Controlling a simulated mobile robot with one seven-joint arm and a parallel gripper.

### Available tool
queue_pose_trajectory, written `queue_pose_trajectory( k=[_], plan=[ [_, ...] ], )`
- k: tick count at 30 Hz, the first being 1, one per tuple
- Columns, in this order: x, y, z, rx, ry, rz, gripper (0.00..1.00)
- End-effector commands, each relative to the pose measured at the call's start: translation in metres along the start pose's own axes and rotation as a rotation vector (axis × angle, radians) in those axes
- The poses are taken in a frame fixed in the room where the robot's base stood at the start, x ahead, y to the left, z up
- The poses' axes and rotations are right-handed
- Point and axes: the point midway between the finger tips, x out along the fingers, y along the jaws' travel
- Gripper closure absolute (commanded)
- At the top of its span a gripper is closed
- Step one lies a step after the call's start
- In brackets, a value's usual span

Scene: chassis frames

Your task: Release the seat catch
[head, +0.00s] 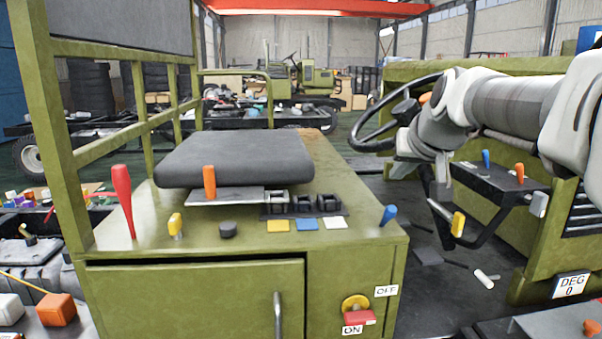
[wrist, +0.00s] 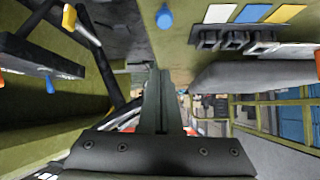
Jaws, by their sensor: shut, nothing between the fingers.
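The black seat cushion (head: 235,157) lies on the olive box (head: 190,240); its grey edge shows in the wrist view (wrist: 250,72). An orange upright handle (head: 209,182) stands on a grey plate at the seat's front edge. Which control is the seat catch is not marked; a red lever (head: 122,195), a yellow handle (head: 176,225), a black knob (head: 228,230) and a blue handle (head: 388,214) also stand on the box top. The blue handle is ahead of my gripper in the wrist view (wrist: 164,18). My gripper (wrist: 162,80) is shut and empty, right of the box.
Black rockers (head: 303,203) sit behind yellow, blue and white labels. A steering wheel (head: 385,115) is beside my arm. A side panel with blue and orange handles (head: 519,173) and a yellow-ended black bar (head: 458,224) stands right. A red switch (head: 359,317) is on the box front.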

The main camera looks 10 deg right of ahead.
Motion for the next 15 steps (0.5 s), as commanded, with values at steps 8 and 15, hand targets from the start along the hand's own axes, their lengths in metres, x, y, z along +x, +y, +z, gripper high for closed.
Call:
queue_pose_trajectory(
  k=[8, 15],
  plan=[
    [-0.035, 0.000, -0.002, 0.001, -0.001, 0.001, 1.00],
    [-0.038, 0.000, -0.001, 0.001, -0.003, 0.001, 1.00]
  ],
)
